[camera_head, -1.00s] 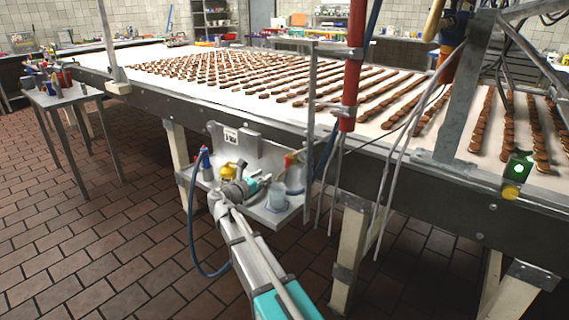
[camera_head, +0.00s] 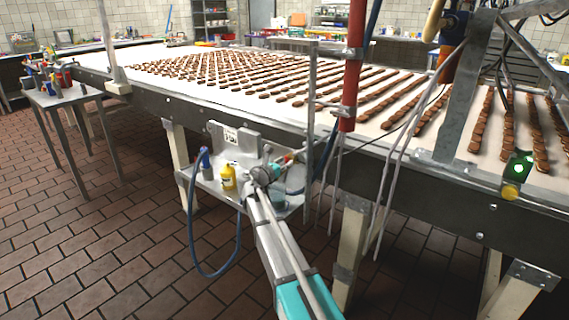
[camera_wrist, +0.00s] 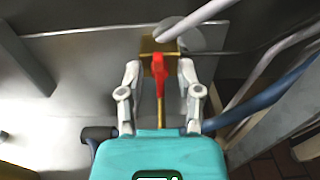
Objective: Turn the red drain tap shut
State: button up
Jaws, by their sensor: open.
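The red drain tap (camera_wrist: 159,76) shows in the wrist view as a red lever in front of a brass block (camera_wrist: 158,47). A thin brass rod runs from it back toward my gripper's body. My gripper (camera_wrist: 159,68) is open, with one finger on each side of the red lever. Gaps show between the fingers and the lever. In the head view my gripper (camera_head: 281,163) is over the small metal shelf under the conveyor, and my wrist largely hides the tap.
A yellow bottle (camera_head: 228,178) and a blue-topped item (camera_head: 205,159) with a hanging blue hose (camera_head: 190,232) stand left on the shelf. A red upright pipe (camera_head: 351,70) and grey pipes are to the right. The conveyor (camera_head: 190,104) with rows of brown pieces is above.

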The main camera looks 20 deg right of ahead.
jog(key=shift+c, duration=0.3)
grip_shut()
